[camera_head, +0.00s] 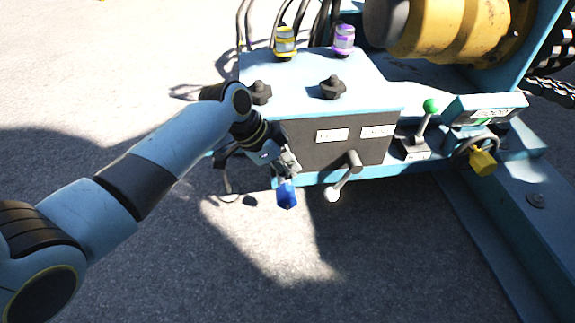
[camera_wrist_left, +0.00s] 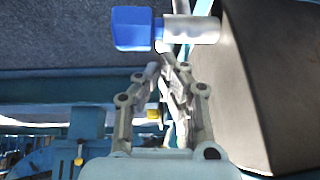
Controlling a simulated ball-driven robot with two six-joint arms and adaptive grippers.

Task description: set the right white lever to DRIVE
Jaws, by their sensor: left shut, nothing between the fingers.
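A white-tipped lever (camera_head: 342,183) sticks out from the front of the dark control box, its pale round end low and its dark pivot at the box's right part. My left gripper (camera_head: 290,172) is shut and empty in front of the box's lower left, to the left of this lever and apart from it. A blue knob-like part (camera_head: 287,196) shows just below the fingertips; in the left wrist view it (camera_wrist_left: 132,28) sits at the end of a grey cylinder (camera_wrist_left: 192,30), just beyond my closed fingers (camera_wrist_left: 163,62). Whether they touch is unclear. Any lever behind my gripper is hidden.
The dark box front (camera_head: 300,142) carries white labels (camera_head: 332,135), too small to read. Black knobs (camera_head: 333,87) and yellow and purple lamps (camera_head: 344,40) stand on top. A green-ball lever (camera_head: 431,106) and yellow plug (camera_head: 482,161) are at right. Open ground lies in front.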

